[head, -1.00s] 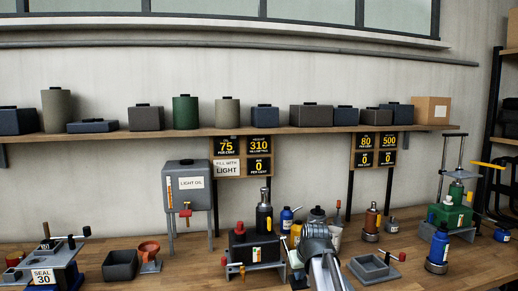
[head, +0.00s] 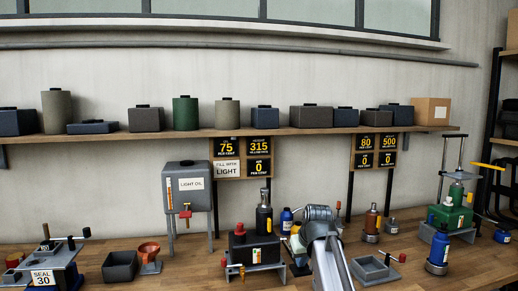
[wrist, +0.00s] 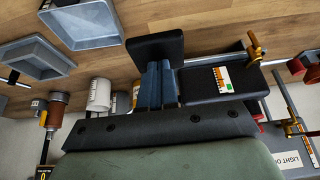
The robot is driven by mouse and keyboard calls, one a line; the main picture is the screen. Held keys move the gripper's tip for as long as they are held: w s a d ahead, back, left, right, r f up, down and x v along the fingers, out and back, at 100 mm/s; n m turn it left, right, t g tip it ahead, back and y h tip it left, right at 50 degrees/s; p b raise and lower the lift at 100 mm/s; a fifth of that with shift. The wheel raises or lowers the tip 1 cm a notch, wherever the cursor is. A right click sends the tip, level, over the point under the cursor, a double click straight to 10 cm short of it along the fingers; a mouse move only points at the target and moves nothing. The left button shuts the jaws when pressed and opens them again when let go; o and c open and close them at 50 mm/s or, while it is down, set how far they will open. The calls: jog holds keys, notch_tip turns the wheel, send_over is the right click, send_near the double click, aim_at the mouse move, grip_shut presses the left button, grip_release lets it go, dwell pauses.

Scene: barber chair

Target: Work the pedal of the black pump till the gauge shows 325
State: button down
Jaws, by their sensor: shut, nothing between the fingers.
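The black pump (head: 245,248) stands on the bench in the head view, with a red cap and a dark cylinder. The height gauge (head: 259,145) on the board behind reads 315. In the wrist view the pump's black body (wrist: 222,82) with its label is right of my gripper (wrist: 158,72). My gripper is shut and empty, its fingertips at a black pad (wrist: 155,44) that looks like the pedal. I cannot tell whether they touch. In the head view my arm hides the fingers and the pad.
The light oil tank (head: 188,188) stands behind left of the pump. A grey tray (head: 374,271) is right of my arm. A blue bottle (head: 286,219) and a brown bottle (head: 371,222) stand behind. The green pump (head: 450,215) is at the right.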

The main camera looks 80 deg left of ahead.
aim_at(301, 272)
jog(key=shift+f, duration=0.1)
dwell(0.3)
jog(key=shift+a+f, duration=0.15)
jog(key=shift+f, duration=1)
jog(key=shift+a+f, duration=0.1)
jog(key=shift+f, duration=1.05)
jog(key=shift+d+r, duration=0.15)
jog(key=shift+r, duration=1.05)
jog(key=shift+d+r, duration=0.1)
jog(key=shift+r, duration=1.25)
jog(key=shift+a+r, duration=0.2)
jog(key=shift+r, duration=2.7)
jog(key=shift+w+f, duration=0.1)
